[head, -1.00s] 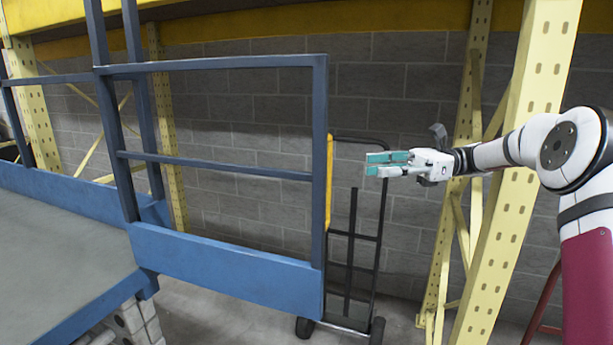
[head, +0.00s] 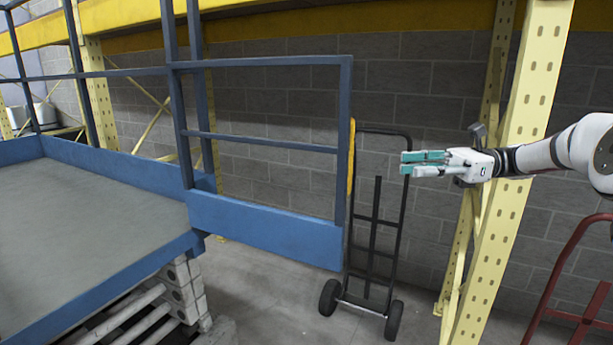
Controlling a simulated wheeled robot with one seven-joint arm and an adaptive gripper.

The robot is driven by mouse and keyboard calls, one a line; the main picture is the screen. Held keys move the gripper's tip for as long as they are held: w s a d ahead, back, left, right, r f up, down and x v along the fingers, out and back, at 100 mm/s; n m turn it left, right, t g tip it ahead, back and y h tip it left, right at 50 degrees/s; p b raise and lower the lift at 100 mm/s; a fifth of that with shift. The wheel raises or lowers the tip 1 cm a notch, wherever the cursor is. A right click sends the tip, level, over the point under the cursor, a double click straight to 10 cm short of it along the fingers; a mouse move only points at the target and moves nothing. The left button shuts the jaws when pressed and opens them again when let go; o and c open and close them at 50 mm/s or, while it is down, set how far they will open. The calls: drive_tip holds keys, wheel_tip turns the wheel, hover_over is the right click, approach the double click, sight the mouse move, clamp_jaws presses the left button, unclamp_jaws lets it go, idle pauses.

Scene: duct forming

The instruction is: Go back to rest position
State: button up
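My gripper (head: 408,163) is at the right of the head view, at the end of my outstretched white arm. Its two teal-tipped fingers point left, one above the other. They look close together with a thin gap, and nothing shows between them; how far they are open is too small to tell. The gripper appears in front of the grey block wall (head: 440,215), just right of the hand truck's upper frame in the picture. It touches nothing that I can see.
A blue railed platform (head: 95,210) fills the left, its gate panel (head: 262,228) reaching mid-picture. A black hand truck (head: 372,235) stands by the wall. A yellow rack upright (head: 520,125) is behind my arm. A red frame (head: 562,262) is at lower right. Concrete floor shows between.

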drive_tip(key=s+a+f+n+t+h, duration=0.15)
drive_tip(key=s+a+n+h, duration=0.45)
drive_tip(key=s+a+h, duration=0.65)
drive_tip(key=s+d+f+n+t+h, duration=0.2)
drive_tip(key=s+d+f+n+t, duration=0.1)
drive_tip(key=s, duration=0.6)
drive_tip(key=s+d+f+n+t+h, duration=0.3)
drive_tip(key=s+d+n, duration=0.3)
drive_tip(key=s, duration=0.3)
drive_tip(key=shift+s+n, duration=0.35)
drive_tip(key=shift+n, duration=0.45)
